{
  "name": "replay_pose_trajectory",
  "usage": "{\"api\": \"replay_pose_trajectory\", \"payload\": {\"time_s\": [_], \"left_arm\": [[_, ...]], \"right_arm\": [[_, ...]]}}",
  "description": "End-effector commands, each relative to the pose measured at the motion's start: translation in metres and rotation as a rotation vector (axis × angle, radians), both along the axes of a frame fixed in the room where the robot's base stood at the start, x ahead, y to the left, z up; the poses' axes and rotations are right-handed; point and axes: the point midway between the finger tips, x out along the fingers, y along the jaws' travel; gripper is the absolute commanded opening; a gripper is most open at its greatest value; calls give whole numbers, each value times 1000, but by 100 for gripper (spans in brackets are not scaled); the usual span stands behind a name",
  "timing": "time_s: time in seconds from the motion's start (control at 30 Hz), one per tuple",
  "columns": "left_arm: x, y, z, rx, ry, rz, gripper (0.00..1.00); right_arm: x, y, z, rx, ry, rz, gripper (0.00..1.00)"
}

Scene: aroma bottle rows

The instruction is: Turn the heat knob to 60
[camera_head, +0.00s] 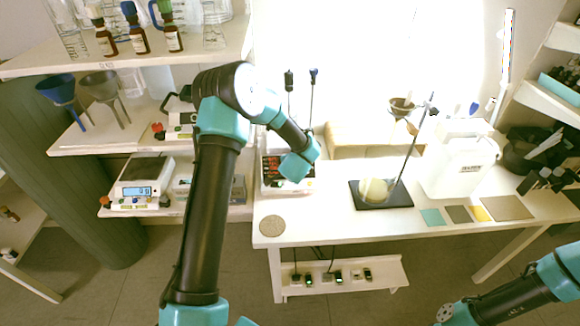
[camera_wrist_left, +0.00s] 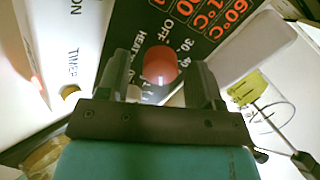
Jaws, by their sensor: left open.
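The heat knob (camera_wrist_left: 160,66) is a round red knob on a black panel (camera_wrist_left: 135,25) in the left wrist view. Markings HEAT, OFF, 30, 40 and orange temperature figures including 60°C surround it. My left gripper (camera_wrist_left: 160,82) is open, with one finger on each side of the knob. I cannot tell if the fingers touch it. In the head view the white device (camera_head: 268,187) with the black and red panel stands on the table's left end, partly covered by my left wrist. The knob's pointer is not clear. My right gripper is not visible; only part of that arm shows at lower right.
A black stand base (camera_head: 382,194) with a round pale flask (camera_head: 373,190) stands right of the device. A white jug (camera_head: 463,166) is farther right. A round disc (camera_head: 272,226) lies at the table's front left corner. Shelves with bottles and a scale (camera_head: 143,184) are left.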

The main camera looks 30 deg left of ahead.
Motion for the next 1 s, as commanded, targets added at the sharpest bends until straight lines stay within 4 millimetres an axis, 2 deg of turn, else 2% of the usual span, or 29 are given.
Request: {"api": "replay_pose_trajectory", "payload": {"time_s": [0.17, 0.37, 1.0], "left_arm": [[-1, -1, 2, 0, 0, 0, 60], [-11, -8, 13, 0, -1, -1, 60], [-86, -60, 90, 1, -1, -2, 60]], "right_arm": [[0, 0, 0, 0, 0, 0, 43], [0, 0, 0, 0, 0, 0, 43], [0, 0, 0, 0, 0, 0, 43]]}}
